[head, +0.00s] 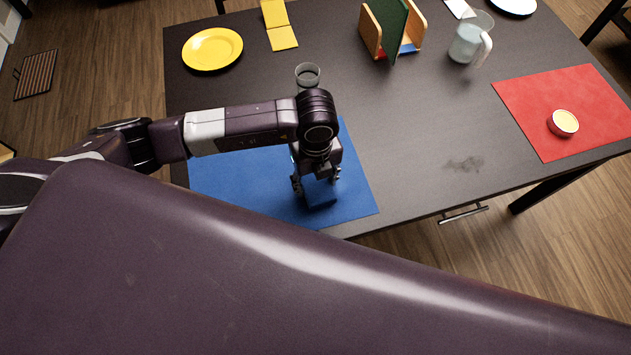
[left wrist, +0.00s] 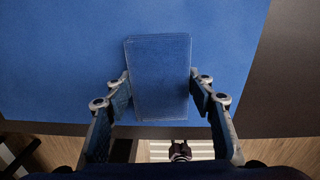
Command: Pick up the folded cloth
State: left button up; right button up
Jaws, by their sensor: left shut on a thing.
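The folded cloth (head: 321,196) is a small blue rectangle over the blue mat (head: 240,180), close to the table's front edge. In the left wrist view the cloth (left wrist: 160,75) lies lengthwise between the two fingers, with its far end past the fingertips. My left gripper (head: 318,182) points down from above and is shut on the cloth, one finger at each long side; it also shows in the left wrist view (left wrist: 160,88). I cannot tell whether the cloth touches the mat. My right gripper is not in view.
A clear glass (head: 307,75) stands just behind my left wrist. A yellow plate (head: 212,49), a yellow folded item (head: 280,28), a rack (head: 393,30) and a jug (head: 468,42) stand farther back. The table's middle is clear.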

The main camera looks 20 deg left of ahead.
aim_at(316, 182)
pick_arm(q)
notch_tip(316, 182, up, 20)
jog(key=b, duration=0.1)
jog(key=shift+f, duration=0.25)
